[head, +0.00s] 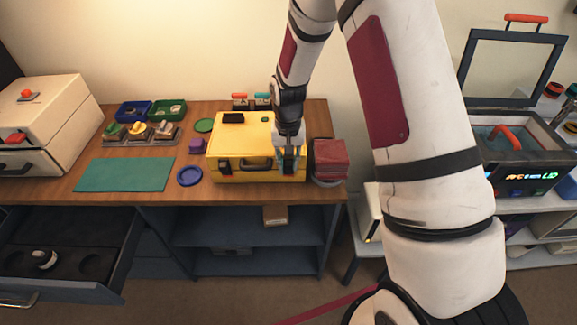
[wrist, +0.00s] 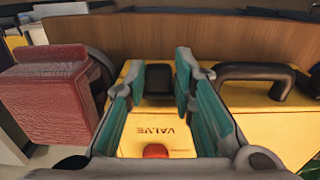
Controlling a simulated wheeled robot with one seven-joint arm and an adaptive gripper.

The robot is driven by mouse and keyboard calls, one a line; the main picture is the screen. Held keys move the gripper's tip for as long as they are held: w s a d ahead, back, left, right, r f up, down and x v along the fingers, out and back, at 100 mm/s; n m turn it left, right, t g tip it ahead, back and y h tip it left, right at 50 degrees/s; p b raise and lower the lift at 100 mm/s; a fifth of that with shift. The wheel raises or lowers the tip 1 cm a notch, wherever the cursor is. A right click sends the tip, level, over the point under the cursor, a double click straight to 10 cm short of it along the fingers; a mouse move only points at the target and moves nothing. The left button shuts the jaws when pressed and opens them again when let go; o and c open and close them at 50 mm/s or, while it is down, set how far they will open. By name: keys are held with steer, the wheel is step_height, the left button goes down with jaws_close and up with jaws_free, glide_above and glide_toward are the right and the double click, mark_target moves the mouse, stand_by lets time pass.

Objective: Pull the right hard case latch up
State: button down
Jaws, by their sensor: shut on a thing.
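The yellow hard case (head: 240,140) stands closed on the wooden desk, with its dark handle (head: 257,164) and left latch (head: 225,166) on the front. My gripper (head: 288,168) reaches down at the right end of the case front and hides the right latch in the head view. In the wrist view, the black right latch (wrist: 158,82) sits between the green-padded fingertips of my gripper (wrist: 160,72), which is shut on it. The handle also shows there (wrist: 255,75), right of the fingers. The latch's exact angle is hard to tell.
A dark red box (head: 330,158) stands close to the right of the case. A blue dish (head: 189,176), a purple block (head: 196,145) and a teal mat (head: 125,174) lie to the left. A drawer (head: 70,250) is open below the desk at left.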

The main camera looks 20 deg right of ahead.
mark_target(289, 165)
steer(key=shift+d+r, duration=0.15)
steer(key=shift+r, duration=0.05)
steer(key=c, duration=1.4)
jaws_free()
step_height(289, 165, up, 12)
